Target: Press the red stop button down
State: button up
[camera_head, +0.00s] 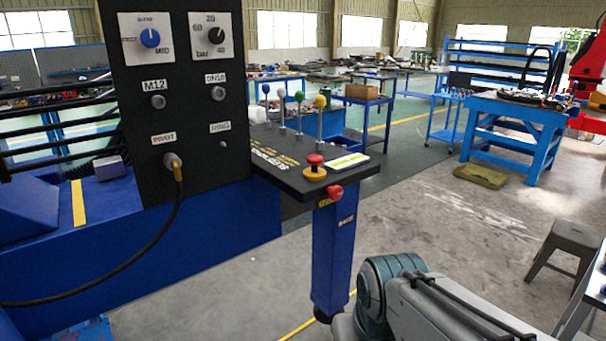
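A red mushroom-head button (315,160) sits on a yellow round base on top of the black control shelf (350,181), near its front edge. It stands upright above its base. A second, smaller red knob (333,193) sticks out from the front edge of the shelf, just below, beside a small yellow label. I cannot read that label. My arm shows at the bottom right, below and in front of the shelf, apart from both red controls. My gripper is out of the picture.
Several levers with coloured balls (300,97) stand on the shelf behind the button. A black panel (185,110) with dials rises at left, with a black cable hanging from it. A blue post (334,255) supports the shelf. A stool (566,252) stands right; open floor lies between.

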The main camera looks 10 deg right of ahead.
aim_at(314, 160)
jog(key=z, duration=1.25)
jog(key=i, duration=3.05)
jog(key=u, duration=3.55)
